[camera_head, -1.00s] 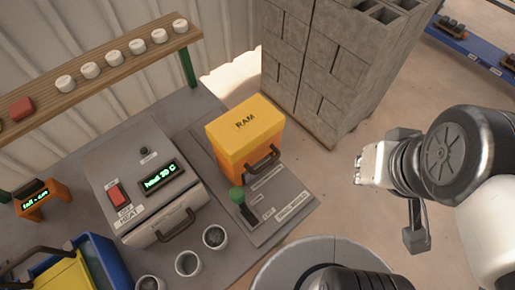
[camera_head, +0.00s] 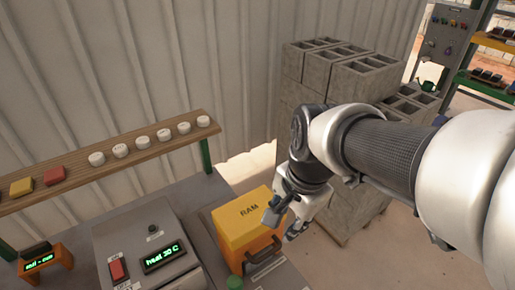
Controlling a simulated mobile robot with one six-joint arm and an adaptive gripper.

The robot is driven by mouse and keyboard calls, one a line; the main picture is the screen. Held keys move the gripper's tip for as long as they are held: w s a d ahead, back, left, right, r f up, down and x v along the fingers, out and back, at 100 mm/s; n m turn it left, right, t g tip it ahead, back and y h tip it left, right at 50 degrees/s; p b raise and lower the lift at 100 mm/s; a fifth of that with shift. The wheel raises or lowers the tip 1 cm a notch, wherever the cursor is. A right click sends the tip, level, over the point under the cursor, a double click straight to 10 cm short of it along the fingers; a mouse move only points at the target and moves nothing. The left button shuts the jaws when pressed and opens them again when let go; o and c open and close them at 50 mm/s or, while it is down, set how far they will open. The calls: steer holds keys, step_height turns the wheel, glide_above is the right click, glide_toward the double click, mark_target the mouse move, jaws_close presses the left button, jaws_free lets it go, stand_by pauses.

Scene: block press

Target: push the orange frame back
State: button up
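A small orange frame (camera_head: 46,264) with a green-lit display stands at the lower left, beyond the heater box. My gripper (camera_head: 281,224) is far to its right, pointing down beside the yellow-orange block marked RAM (camera_head: 242,228). Its two fingers are apart with nothing seen between them. One finger overlaps the block's right top edge in the picture; I cannot tell whether it touches. The block's dark handle (camera_head: 264,252) shows on its front.
The grey heater box (camera_head: 130,236) with a red switch stands between the orange frame and the RAM block. A wooden shelf (camera_head: 115,168) with white pucks and red and yellow blocks runs along the wall. Grey concrete blocks (camera_head: 305,75) are stacked behind my arm.

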steer(key=b, duration=0.6)
glide_toward(270, 251)
steer(key=f, duration=0.5)
steer(key=w+f, duration=0.1)
steer(key=f, duration=0.2)
steer(key=shift+w+a, duration=0.1)
steer(key=shift+a, duration=0.25)
steer(key=shift+r, duration=0.1)
jaws_close()
